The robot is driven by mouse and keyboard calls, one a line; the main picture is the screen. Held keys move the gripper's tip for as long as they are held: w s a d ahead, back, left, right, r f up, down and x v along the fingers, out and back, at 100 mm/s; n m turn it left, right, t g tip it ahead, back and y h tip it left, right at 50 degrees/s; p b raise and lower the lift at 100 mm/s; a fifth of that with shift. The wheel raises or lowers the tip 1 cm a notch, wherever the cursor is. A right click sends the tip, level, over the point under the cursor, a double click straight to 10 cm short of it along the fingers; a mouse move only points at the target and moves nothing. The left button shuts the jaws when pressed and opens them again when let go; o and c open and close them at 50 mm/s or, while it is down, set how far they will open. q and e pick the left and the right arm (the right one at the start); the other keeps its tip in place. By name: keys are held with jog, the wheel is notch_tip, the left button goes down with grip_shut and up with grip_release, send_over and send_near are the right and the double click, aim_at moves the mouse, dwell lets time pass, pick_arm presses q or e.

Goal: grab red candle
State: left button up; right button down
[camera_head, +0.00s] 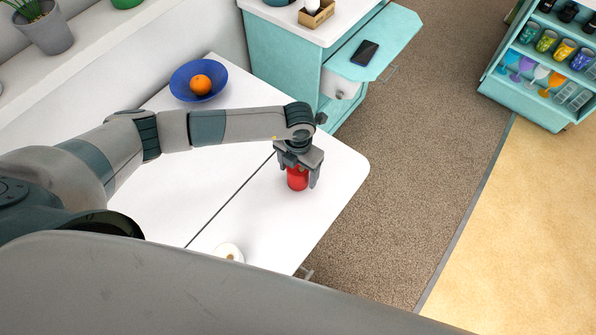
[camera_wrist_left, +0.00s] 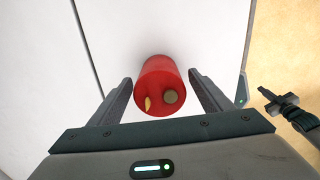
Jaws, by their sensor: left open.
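The red candle (camera_head: 297,179) stands on the white table (camera_head: 335,165), close to its right part. My left gripper (camera_head: 299,178) is above and around the candle, with its fingers pointing down. In the left wrist view the candle (camera_wrist_left: 160,86) lies between the two open fingers of the left gripper (camera_wrist_left: 161,100), with a visible gap on each side. A small yellow mark and a dark round spot show on its near end. The gripper's body hides part of the candle's top in the head view.
A blue bowl (camera_head: 184,87) with an orange (camera_head: 200,85) sits at the table's back. A white round object (camera_head: 228,252) lies near the front edge. The table around the candle is clear.

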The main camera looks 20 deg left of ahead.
pick_arm(q)
jog(key=shift+c, duration=0.2)
jog(key=c, duration=1.1)
jog(key=shift+c, duration=0.6)
jog(key=shift+r, duration=0.15)
jog(key=shift+w+r+b, duration=0.1)
jog(key=shift+r+b, duration=0.45)
notch_tip(320, 180, up, 2)
jog(key=shift+r+b, duration=0.2)
jog(key=shift+b, duration=0.6)
jog(key=d+r+b, duration=0.5)
jog(key=d+r, duration=0.2)
jog(key=d, duration=0.4)
jog(key=shift+w+d, duration=0.35)
